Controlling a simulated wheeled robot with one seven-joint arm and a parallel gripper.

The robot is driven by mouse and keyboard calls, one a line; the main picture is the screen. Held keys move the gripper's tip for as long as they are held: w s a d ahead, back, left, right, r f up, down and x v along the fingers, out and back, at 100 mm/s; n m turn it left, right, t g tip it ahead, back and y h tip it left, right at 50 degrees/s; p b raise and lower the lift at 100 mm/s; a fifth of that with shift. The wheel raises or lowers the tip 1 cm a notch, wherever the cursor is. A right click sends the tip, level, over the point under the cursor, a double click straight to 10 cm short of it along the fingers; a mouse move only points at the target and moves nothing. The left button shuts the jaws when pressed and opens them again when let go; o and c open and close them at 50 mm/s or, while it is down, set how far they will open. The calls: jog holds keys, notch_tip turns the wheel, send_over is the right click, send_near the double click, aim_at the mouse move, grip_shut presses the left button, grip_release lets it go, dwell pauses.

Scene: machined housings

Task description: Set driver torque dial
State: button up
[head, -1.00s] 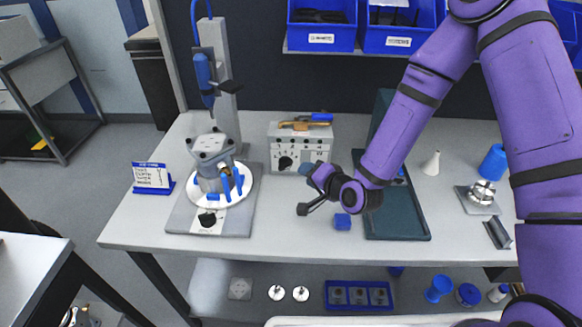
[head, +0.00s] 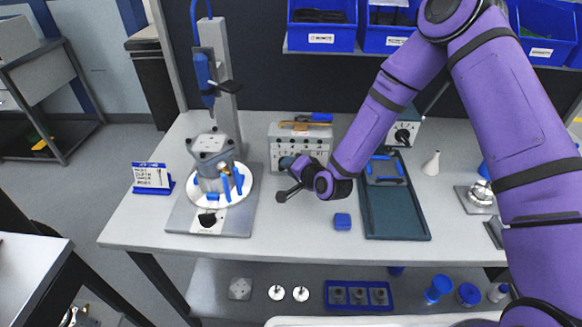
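A light grey control box (head: 301,141) stands at the back middle of the bench, with a row of small marks or holes on its front. Its black dial, at the lower left of the front, is now hidden behind my gripper. My gripper (head: 283,179) is in front of this box. Its two fingers look spread apart with nothing between them; whether the upper fingertip touches the dial cannot be told. A second box with a black dial (head: 403,134) shows behind my arm at right. The blue driver (head: 206,80) hangs on a grey post at left.
A machined housing (head: 213,160) sits on a white round plate on a grey base below the driver. A blue-and-white sign (head: 152,176) stands left. Orange-handled tools lie on the box.

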grip_shut()
jog(key=shift+r, duration=0.15)
jog(key=h, duration=0.1)
jog(key=n+h, duration=0.1)
jog(key=n+g+h, duration=0.1)
jog(key=shift+a+r, duration=0.35)
jog(key=shift+a, duration=0.05)
jog(key=n+h, duration=0.2)
jog(key=h, duration=0.1)
jog(key=shift+a+r+g, duration=0.15)
jog(key=shift+a+g, duration=0.15)
jog(key=shift+a, duration=0.05)
jog(key=shift+a+n+h, duration=0.2)
jog(key=shift+n+h, duration=0.4)
jog(key=shift+h, duration=0.9)
